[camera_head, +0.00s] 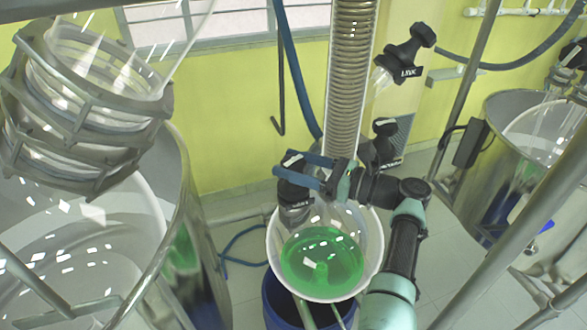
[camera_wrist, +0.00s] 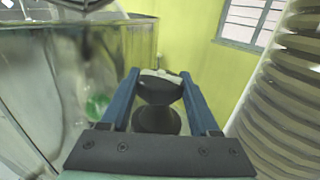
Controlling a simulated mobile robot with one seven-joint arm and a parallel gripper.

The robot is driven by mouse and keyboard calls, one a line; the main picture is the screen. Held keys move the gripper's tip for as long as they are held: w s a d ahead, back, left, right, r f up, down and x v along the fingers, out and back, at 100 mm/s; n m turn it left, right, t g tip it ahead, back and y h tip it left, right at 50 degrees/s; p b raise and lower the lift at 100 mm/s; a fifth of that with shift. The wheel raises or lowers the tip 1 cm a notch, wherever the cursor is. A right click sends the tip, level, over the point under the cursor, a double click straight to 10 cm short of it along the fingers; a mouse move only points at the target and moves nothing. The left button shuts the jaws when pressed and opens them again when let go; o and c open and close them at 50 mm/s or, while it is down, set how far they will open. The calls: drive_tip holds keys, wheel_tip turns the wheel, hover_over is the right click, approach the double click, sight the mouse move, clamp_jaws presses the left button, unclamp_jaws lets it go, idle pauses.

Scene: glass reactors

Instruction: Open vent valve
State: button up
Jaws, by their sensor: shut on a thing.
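My gripper (camera_head: 283,166) reaches in from the right with its two blue fingers around a black valve knob (camera_head: 293,188) on the left side of the glass neck above the flask. The wrist view shows my gripper (camera_wrist: 159,80) shut on this knob (camera_wrist: 157,92), which sits between the two fingers. Two other black valve knobs show: one at the upper right (camera_head: 409,55) with a white-lettered label, and one (camera_head: 385,128) just behind my wrist. I cannot read for sure which is labelled as the vent valve. The knob's turn angle is hard to tell.
A round glass flask (camera_head: 322,262) with green liquid hangs below the knob over a blue drum (camera_head: 285,305). A ribbed glass column (camera_head: 349,75) rises close beside my gripper. A large glass vessel in a metal frame (camera_head: 90,115) stands left, and a steel tank (camera_head: 510,105) right.

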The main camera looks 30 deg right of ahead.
drive_tip(key=shift+r, duration=0.1)
drive_tip(key=o, duration=1.1)
drive_tip(key=shift+r+p, duration=0.15)
drive_tip(key=shift+p, duration=0.9)
drive_tip(key=shift+a+m+t+h+p, duration=0.1)
drive_tip(key=shift+m+t+h+p, duration=0.3)
drive_tip(key=shift+m+h+p, duration=0.45)
drive_tip(key=shift+p, duration=0.7)
